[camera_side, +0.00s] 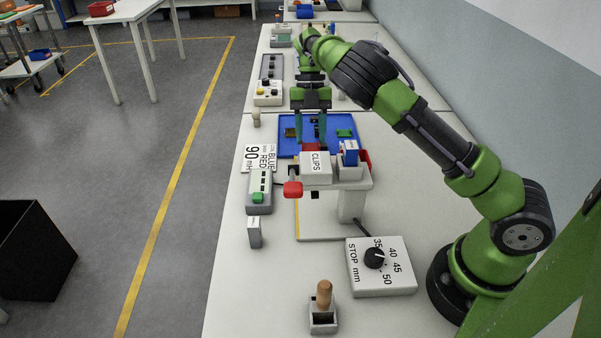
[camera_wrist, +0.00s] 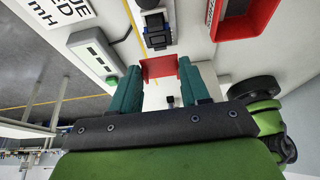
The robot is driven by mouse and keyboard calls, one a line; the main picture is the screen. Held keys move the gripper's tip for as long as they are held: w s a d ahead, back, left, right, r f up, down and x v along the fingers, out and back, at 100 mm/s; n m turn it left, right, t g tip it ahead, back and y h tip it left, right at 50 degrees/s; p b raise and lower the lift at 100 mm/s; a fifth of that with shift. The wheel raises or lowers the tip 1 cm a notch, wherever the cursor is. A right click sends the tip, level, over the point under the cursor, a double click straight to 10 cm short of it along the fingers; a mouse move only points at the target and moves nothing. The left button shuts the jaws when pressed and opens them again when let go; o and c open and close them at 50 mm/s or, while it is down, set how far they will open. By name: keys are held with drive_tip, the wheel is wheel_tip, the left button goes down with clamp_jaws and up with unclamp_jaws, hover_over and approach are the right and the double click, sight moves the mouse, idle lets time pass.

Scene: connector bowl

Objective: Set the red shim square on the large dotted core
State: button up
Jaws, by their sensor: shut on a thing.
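My gripper (camera_wrist: 160,72) is shut on the red shim (camera_wrist: 158,67), a thin flat plate held between the two teal fingertips. In the side view my gripper (camera_side: 311,143) is above the near edge of the blue tray, and the red shim (camera_side: 311,147) shows partly behind the white CLIPS box. A dark, blue-edged block (camera_wrist: 158,32) lies just beyond the shim in the wrist view. I cannot make out dots on it, so I cannot tell whether it is the large dotted core. Small dark parts and a green part (camera_side: 344,133) lie in the blue tray.
The CLIPS box (camera_side: 316,168) stands near my gripper, beside a blue block (camera_side: 350,152) and a red bin (camera_wrist: 243,22). A grey box with a green button (camera_side: 259,190) is at left. The STOP mm dial box (camera_side: 380,267) stands in front.

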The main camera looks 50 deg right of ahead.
sight(310, 147)
drive_tip(key=shift+f, duration=2.3)
drive_tip(key=o, duration=1.1)
